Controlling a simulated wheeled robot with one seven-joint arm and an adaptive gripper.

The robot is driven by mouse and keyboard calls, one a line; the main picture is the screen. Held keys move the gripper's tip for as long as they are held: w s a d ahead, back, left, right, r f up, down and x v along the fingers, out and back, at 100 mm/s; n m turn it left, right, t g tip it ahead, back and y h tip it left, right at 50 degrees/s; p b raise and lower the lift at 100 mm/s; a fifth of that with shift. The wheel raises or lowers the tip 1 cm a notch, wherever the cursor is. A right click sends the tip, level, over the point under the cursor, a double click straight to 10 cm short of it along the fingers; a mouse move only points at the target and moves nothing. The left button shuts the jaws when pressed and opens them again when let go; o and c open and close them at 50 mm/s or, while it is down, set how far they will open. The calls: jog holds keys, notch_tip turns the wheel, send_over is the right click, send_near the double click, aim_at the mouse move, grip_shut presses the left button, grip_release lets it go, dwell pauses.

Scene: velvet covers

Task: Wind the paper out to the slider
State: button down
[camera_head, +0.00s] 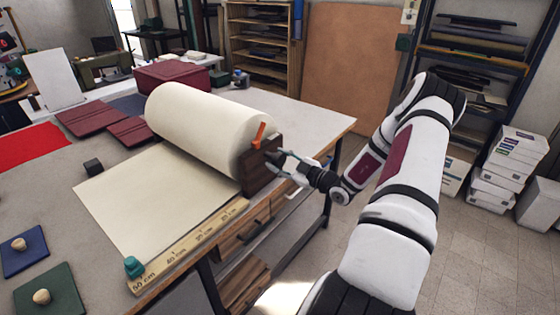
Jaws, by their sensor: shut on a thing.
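A large cream paper roll (205,125) lies on its side on the table, in a dark wooden end bracket (262,168). Its loose paper sheet (160,195) lies flat toward the front left. A wooden ruler (190,248) runs along the sheet's right side. The teal slider (133,266) sits near the ruler's 50 cm mark, and the sheet's front edge appears close beside it. An orange lever (258,136) stands at the bracket's top. My gripper (284,160) is at the bracket's outer face, shut on what seems the crank handle, mostly hidden by the fingers.
A small black block (93,167) lies left of the sheet. Blue (24,250) and green (50,292) boards with knobs lie at the front left. Dark red covers (95,117) and a red box (172,76) are behind.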

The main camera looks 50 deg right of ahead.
jog(key=shift+f, duration=0.15)
jog(key=c, duration=0.8)
grip_release()
jog(key=shift+s, duration=0.1)
jog(key=s, duration=0.8)
jog(key=s+d, duration=0.1)
jog(key=s, duration=0.3)
jog(key=shift+w+a, duration=0.1)
jog(key=shift+w, duration=0.05)
